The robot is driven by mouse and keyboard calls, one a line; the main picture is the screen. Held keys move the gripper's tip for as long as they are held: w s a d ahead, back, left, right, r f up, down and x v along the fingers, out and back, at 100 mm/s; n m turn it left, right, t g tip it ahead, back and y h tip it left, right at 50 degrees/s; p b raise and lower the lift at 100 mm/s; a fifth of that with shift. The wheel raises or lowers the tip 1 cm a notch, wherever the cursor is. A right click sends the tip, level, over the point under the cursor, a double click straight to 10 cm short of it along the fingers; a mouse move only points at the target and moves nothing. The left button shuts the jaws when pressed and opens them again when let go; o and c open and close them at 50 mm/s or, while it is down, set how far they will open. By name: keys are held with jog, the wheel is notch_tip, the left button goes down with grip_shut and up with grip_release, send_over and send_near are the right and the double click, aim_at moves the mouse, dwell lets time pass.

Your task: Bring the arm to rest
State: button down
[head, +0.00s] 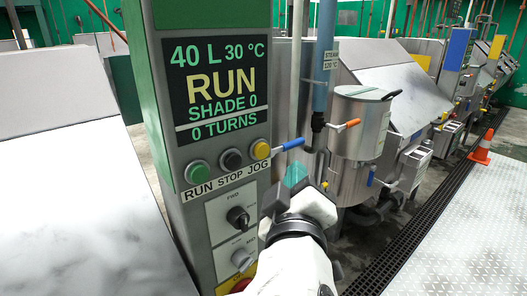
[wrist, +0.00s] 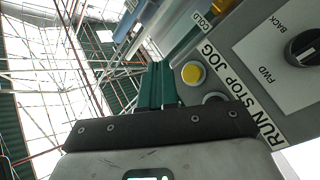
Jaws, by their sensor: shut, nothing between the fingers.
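My gripper (head: 295,175) is in front of the lower right part of the control panel (head: 172,105) in the head view. Its teal fingers are shut and empty, and they also show in the wrist view (wrist: 156,86). My white forearm reaches up from the bottom of the head view. The fingers are just right of and below the yellow JOG button (head: 261,149). I cannot tell whether they touch the panel.
The display (head: 214,83) reads RUN, SHADE 0, 0 TURNS. Green (head: 197,172) and black (head: 231,159) buttons and a FWD knob (head: 238,218) are close by. A blue-handled valve (head: 289,144) and steel tank (head: 361,125) stand behind.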

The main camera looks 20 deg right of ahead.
dwell(0.4)
jog(key=s+d+f+m+g+y, duration=0.1)
jog(key=s+d+f+g, duration=0.1)
jog(key=f, duration=0.6)
jog(key=s+d+f+g+y, duration=0.1)
jog(key=s+d+f+g, duration=0.15)
jog(key=f, duration=0.55)
jog(key=s+d+f+m+g+y, duration=0.1)
jog(key=d+f+g+y, duration=0.15)
jog(key=f, duration=0.45)
jog(key=s+d+f+m+g+y, duration=0.1)
jog(key=s+f+g+y, duration=0.3)
jog(key=s+f, duration=1.5)
jog(key=s+m+g, duration=0.1)
jog(key=s+g, duration=0.1)
jog(key=g, duration=0.2)
jog(key=shift+s+f+m+g, duration=0.3)
jog(key=shift+s+f+m, duration=0.1)
